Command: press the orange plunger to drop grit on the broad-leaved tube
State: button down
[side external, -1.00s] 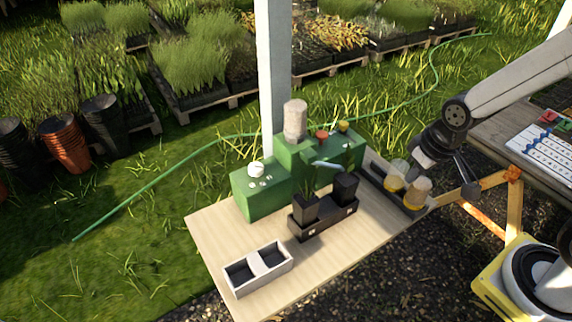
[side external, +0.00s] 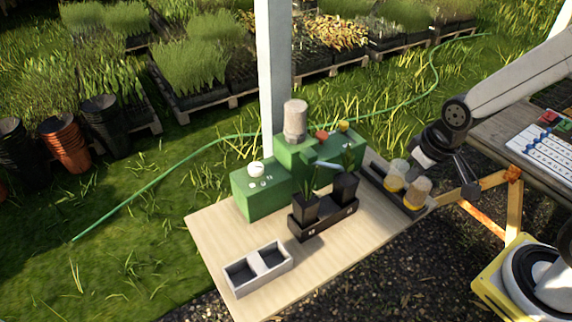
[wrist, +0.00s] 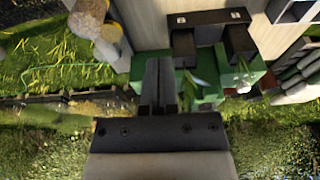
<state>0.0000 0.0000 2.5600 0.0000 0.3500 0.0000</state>
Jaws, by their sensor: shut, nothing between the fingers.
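The orange plunger (side external: 322,134) sits on top of the green dispenser (side external: 262,196), beside a yellow plunger (side external: 343,126). A black rack (side external: 325,220) in front holds two dark square tubes, left (side external: 305,208) and right (side external: 345,188), both with green leaves. The wrist view shows the rack (wrist: 208,17) and leaves (wrist: 197,78), too blurred to tell surely which plant is broad-leaved. My gripper (side external: 420,156) is right of the dispenser, above the jars and apart from the plunger. Its dark fingers (wrist: 160,80) are shut and empty in the wrist view.
Yellow-banded jars (side external: 417,192) stand in a dark tray at the table's right edge, close below my gripper. A pale two-compartment box (side external: 258,268) lies at the front left. A white post (side external: 274,70) rises behind the dispenser.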

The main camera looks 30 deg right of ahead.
jog(key=shift+w, duration=0.1)
dwell(0.4)
notch_tip(320, 180, up, 4)
jog(key=m+t+y, duration=0.1)
jog(key=m+t, duration=0.6)
jog(key=m, duration=0.1)
send_over(323, 135)
jog(key=shift+f, duration=0.15)
jog(key=shift+f, duration=0.35)
jog(key=shift+f, duration=4.05)
jog(key=shift+f, duration=0.6)
